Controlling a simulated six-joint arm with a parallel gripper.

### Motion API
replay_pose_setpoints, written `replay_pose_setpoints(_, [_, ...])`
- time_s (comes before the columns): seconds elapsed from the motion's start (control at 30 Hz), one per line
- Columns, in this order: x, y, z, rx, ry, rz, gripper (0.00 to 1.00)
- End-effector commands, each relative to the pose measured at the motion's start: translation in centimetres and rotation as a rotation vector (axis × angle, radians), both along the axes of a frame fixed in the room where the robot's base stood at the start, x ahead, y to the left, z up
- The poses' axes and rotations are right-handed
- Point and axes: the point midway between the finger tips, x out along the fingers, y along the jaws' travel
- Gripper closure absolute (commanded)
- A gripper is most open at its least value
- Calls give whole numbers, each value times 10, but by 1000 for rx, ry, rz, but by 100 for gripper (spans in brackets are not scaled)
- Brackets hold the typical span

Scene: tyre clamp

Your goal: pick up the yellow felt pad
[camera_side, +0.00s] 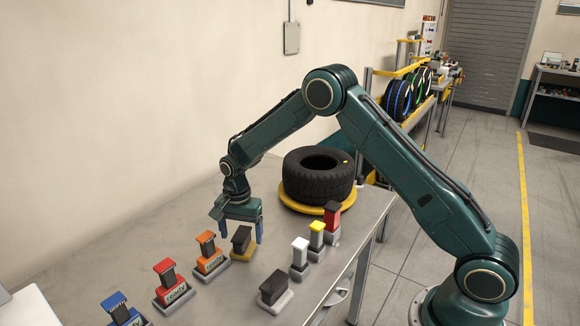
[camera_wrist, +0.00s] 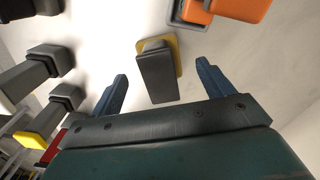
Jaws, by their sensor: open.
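The yellow felt pad (camera_side: 247,252) lies flat on the grey table with a dark block-shaped handle (camera_side: 240,239) standing on it. In the wrist view the yellow pad (camera_wrist: 176,52) shows as a rim behind the dark handle (camera_wrist: 157,77). My gripper (camera_side: 242,236) is above the pad, pointing down, with its blue fingers apart. In the wrist view my gripper (camera_wrist: 162,70) has one finger on each side of the handle, with gaps visible on both sides. I cannot tell how far down the fingers reach along the handle.
Orange (camera_side: 207,241), red-orange (camera_side: 169,278) and blue (camera_side: 118,307) topped blocks stand to the left. A dark block on a light base (camera_side: 274,289) is in front. White (camera_side: 299,254), yellow-topped (camera_side: 316,236) and red (camera_side: 332,219) blocks stand right. A tyre (camera_side: 318,180) sits behind.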

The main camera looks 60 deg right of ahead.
Motion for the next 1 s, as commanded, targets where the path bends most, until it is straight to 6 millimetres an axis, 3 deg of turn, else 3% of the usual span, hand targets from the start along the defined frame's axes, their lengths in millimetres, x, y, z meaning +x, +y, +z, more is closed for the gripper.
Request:
replay_pose_setpoints(0.37, [1, -3, -40, 0, 1, 0, 20])
replay_pose_setpoints(0.93, [1, -2, -42, 0, 0, 0, 20])
replay_pose_setpoints(1.0, [1, -2, -42, 0, 0, 0, 34])
